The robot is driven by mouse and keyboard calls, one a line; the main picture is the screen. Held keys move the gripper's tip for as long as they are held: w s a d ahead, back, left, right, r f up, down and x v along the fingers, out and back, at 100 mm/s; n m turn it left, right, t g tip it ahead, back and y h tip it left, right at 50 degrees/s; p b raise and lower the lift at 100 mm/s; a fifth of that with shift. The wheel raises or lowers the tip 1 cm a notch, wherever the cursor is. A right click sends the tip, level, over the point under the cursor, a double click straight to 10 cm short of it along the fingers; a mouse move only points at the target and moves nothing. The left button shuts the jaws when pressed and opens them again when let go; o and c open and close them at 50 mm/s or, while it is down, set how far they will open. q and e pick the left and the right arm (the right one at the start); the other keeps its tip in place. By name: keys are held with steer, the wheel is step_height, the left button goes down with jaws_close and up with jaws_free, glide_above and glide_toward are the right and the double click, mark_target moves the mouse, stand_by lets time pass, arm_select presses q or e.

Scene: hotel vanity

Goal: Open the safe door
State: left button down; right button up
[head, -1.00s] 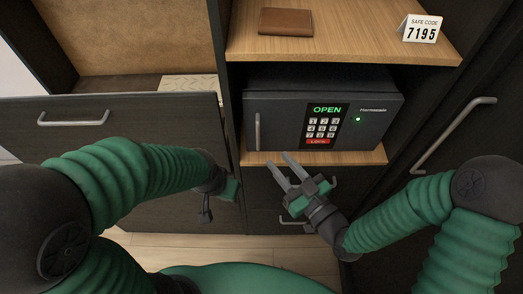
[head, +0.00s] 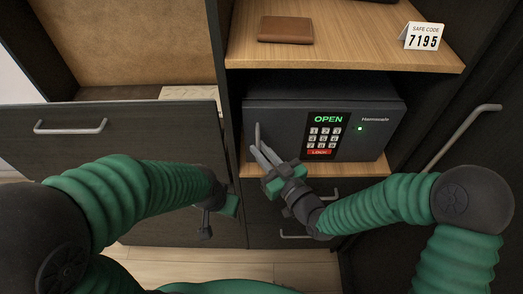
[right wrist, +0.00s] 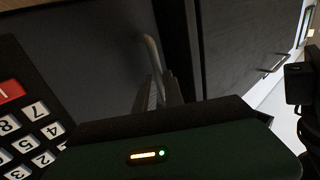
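The dark grey safe (head: 280,118) stands in the cabinet bay with its door shut. Its display reads OPEN in green above the keypad (head: 322,137), and a green light is lit. The upright bar handle (head: 257,133) is at the door's left side. My right gripper (head: 258,148) is at the handle's lower part. In the right wrist view the handle (right wrist: 152,52) runs down to the fingers (right wrist: 162,92); whether they are closed on it is unclear. My left gripper (head: 218,208) hangs by the drawer front, away from the safe; its fingers are not clear.
The shelf above holds a brown wallet (head: 286,30) and a safe code card (head: 423,37) reading 7195. A pulled-out drawer front (head: 120,140) stands left of the safe. A dark cabinet door with a long handle (head: 462,137) is at the right.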

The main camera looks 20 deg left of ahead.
jaws_close()
stand_by(1.2)
